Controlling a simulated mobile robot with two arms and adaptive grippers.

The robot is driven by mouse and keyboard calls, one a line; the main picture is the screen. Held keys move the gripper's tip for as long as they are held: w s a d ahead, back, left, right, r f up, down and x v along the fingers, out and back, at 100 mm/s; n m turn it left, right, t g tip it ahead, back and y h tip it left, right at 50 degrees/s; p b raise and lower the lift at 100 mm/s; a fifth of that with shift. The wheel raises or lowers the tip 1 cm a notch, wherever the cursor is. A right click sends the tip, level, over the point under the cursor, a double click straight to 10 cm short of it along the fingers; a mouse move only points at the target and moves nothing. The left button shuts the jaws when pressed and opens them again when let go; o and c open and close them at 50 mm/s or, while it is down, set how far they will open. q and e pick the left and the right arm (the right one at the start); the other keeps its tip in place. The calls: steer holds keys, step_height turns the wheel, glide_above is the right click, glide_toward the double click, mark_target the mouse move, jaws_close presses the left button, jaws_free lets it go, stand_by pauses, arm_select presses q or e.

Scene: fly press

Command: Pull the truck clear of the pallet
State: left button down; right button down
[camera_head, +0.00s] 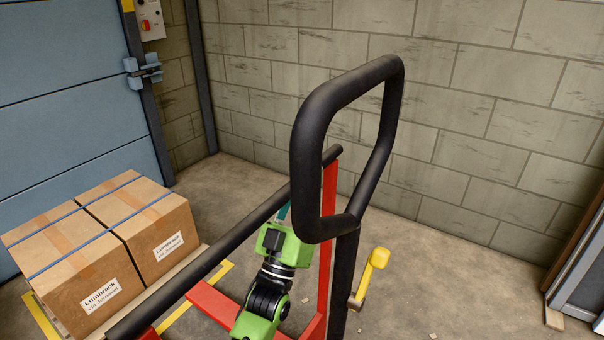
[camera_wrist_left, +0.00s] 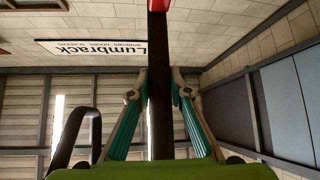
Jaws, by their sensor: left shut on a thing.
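The truck has a red frame (camera_head: 328,225), a long slanting black bar (camera_head: 215,252) and a tall black handle loop (camera_head: 306,165). My left gripper (camera_head: 284,209), on its green wrist, reaches up to the black bar from below. In the left wrist view its teal fingers (camera_wrist_left: 158,85) stand on both sides of the black bar (camera_wrist_left: 160,125), shut on it. The pallet (camera_head: 192,262) shows as a pale wooden edge under two strapped cartons (camera_head: 150,240), left of the truck. The black bar hides how far the truck's low red parts (camera_head: 212,302) reach under it. My right gripper is out of view.
Yellow floor marks (camera_head: 219,276) lie around the pallet. A yellow-knobbed lever (camera_head: 376,262) stands beside the black post. A block wall (camera_head: 450,110) closes the back, a blue door (camera_head: 65,95) the left, a dark framed panel (camera_head: 585,265) the right. Floor right of the truck is mostly clear.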

arm_select(q)
steer(key=shift+w+a+r+n+t+y, duration=0.35)
steer(key=shift+a+r+y, duration=0.1)
steer(key=shift+a, duration=0.15)
steer(key=c, duration=2.1)
jaws_free()
steer(key=shift+c, duration=0.2)
steer(key=o, duration=0.3)
steer(key=shift+f, duration=0.2)
steer(key=shift+d+f+h, duration=0.1)
steer(key=shift+f+h, duration=0.15)
steer(key=v, duration=1.1)
steer(key=shift+s, duration=0.45)
